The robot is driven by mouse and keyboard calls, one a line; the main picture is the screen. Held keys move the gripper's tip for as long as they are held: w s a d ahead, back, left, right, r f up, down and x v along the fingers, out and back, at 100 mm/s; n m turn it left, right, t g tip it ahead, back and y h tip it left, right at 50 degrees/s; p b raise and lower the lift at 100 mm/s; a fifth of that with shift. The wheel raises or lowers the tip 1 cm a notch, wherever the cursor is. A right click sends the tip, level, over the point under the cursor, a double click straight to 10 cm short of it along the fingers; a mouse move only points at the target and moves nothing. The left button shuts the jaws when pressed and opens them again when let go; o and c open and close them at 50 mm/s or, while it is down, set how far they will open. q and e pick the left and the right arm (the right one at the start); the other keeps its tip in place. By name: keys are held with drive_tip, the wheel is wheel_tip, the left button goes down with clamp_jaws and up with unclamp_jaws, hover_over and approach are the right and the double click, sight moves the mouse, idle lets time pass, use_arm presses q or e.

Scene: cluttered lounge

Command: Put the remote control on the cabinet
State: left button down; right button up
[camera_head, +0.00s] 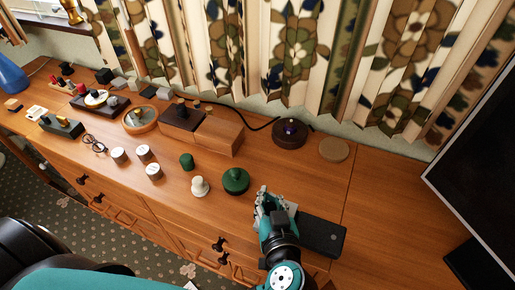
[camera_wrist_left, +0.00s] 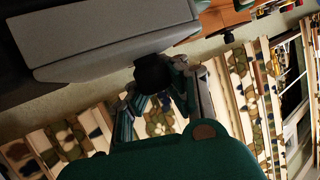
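The wooden cabinet (camera_head: 215,205) runs across the head view with many small things on its top. My left gripper (camera_head: 274,202) is over the cabinet's front part, right of a dark green lidded pot (camera_head: 235,180). A dark flat box with a small button-like spot (camera_head: 322,237) is right beside the gripper; I cannot tell whether it is the remote control or whether they touch. In the left wrist view the fingers (camera_wrist_left: 158,88) are on both sides of a small black shape (camera_wrist_left: 152,73); whether they grip it is unclear. My right gripper is not in view.
A round dark device (camera_head: 289,133) and a cork disc (camera_head: 333,149) stand near the curtains. Brown boxes (camera_head: 219,135), white-topped jars and a white knob-like piece (camera_head: 199,187) crowd the middle. A large dark screen (camera_head: 480,170) stands at right. Bare wood lies before it.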

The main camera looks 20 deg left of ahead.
use_arm(q)
drive_tip(key=w+a, duration=0.1)
drive_tip(key=w, duration=0.3)
drive_tip(key=w+a+f, duration=0.1)
drive_tip(key=w, duration=0.4)
drive_tip(key=w+a, duration=0.1)
drive_tip(key=w, duration=0.3)
drive_tip(key=shift+w+a+f, duration=0.15)
drive_tip(key=shift+w+a, duration=0.15)
drive_tip(key=shift+f+b, duration=0.55)
drive_tip(key=shift+f, duration=1.2)
drive_tip(key=shift+f, duration=0.1)
drive_tip(key=c, duration=1.4)
unclamp_jaws()
